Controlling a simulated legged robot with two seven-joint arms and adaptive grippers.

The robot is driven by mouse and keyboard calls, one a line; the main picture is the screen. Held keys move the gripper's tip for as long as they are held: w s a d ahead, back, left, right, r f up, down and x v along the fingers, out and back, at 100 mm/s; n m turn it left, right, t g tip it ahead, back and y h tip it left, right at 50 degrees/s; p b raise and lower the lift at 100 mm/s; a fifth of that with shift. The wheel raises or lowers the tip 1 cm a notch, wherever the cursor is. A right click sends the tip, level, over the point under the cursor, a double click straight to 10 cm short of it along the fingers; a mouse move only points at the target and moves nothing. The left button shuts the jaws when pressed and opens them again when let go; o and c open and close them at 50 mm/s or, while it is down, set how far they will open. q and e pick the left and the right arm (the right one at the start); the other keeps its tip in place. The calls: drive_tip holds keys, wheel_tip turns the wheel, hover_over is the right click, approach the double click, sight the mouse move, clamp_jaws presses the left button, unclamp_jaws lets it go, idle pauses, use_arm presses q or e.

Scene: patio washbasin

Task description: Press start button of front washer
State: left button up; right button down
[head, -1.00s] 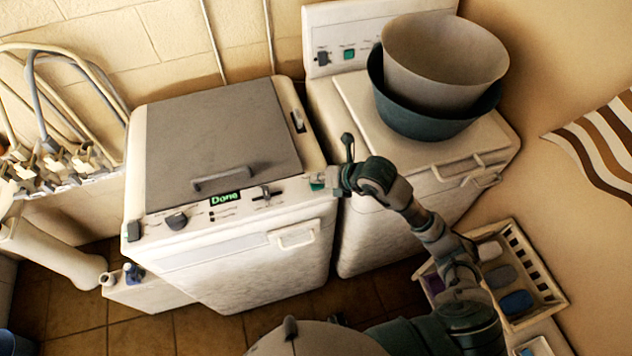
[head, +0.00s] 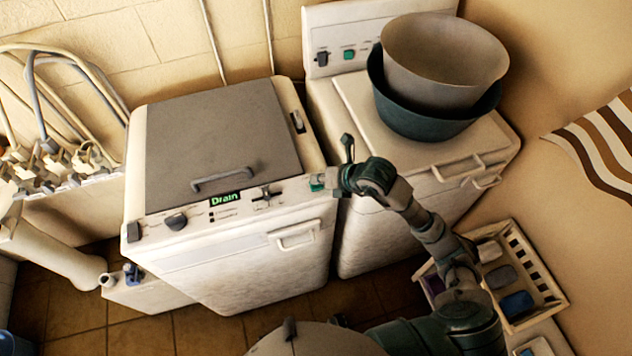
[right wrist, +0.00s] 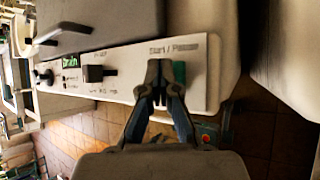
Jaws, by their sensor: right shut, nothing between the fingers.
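The front washer (head: 240,262) is a white top-loader with a grey lid, at the left centre of the head view. Its panel display (head: 225,198) reads "Drain" in green. The green start button (head: 317,182) sits at the right end of the panel. In the right wrist view the green button (right wrist: 179,72) shows under the "Start / Pause" label, partly behind a finger. My right gripper (right wrist: 160,92) is shut and empty, its tips at the button; contact is hard to tell. In the head view the right gripper (head: 330,180) is at the panel's right end. My left gripper is not in view.
A second white washer (head: 375,225) stands behind to the right, with a dark basin (head: 385,103) and a grey tub (head: 440,60) on top. A slatted crate (head: 545,272) is at lower right. Pipes and taps (head: 60,160) are at left.

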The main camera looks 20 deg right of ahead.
sight(318, 185)
drive_tip(key=shift+r+p, duration=0.5)
drive_tip(key=shift+r, duration=0.3)
drive_tip(key=shift+r, duration=0.1)
wheel_tip(318, 185, up, 5)
drive_tip(key=p, duration=0.3)
drive_tip(key=shift+p, duration=0.4)
